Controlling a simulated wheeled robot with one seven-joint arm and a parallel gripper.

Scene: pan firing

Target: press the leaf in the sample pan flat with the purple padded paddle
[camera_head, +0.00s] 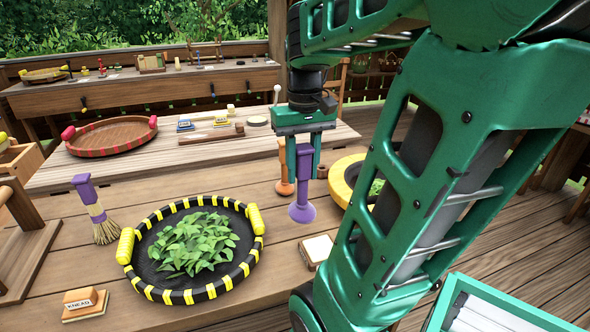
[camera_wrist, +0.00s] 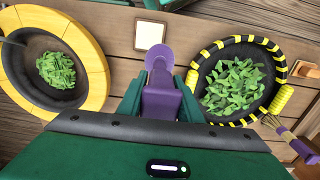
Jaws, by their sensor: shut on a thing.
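The purple paddle (camera_head: 302,190) is upright in my gripper (camera_head: 303,172), its round pad down. It also shows in the wrist view (camera_wrist: 160,95) between the fingers of my gripper (camera_wrist: 159,98). The pad is over the wooden table between two pans; I cannot tell whether it touches the boards. A black pan with a yellow-striped rim and yellow handles (camera_head: 142,273) holds a loose heap of green leaves (camera_head: 192,243). A yellow-ringed pan (camera_wrist: 92,50) holds a smaller heap of leaf (camera_wrist: 56,69); my arm partly hides it in the head view. No label shows which is the sample pan.
A white-topped block (camera_head: 317,250) lies between the pans. A purple-handled brush (camera_head: 90,203) and a KNEAD block (camera_head: 84,302) are at the left. An orange tool (camera_head: 284,186) stands behind the paddle. A red-rimmed tray (camera_head: 112,134) is farther back.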

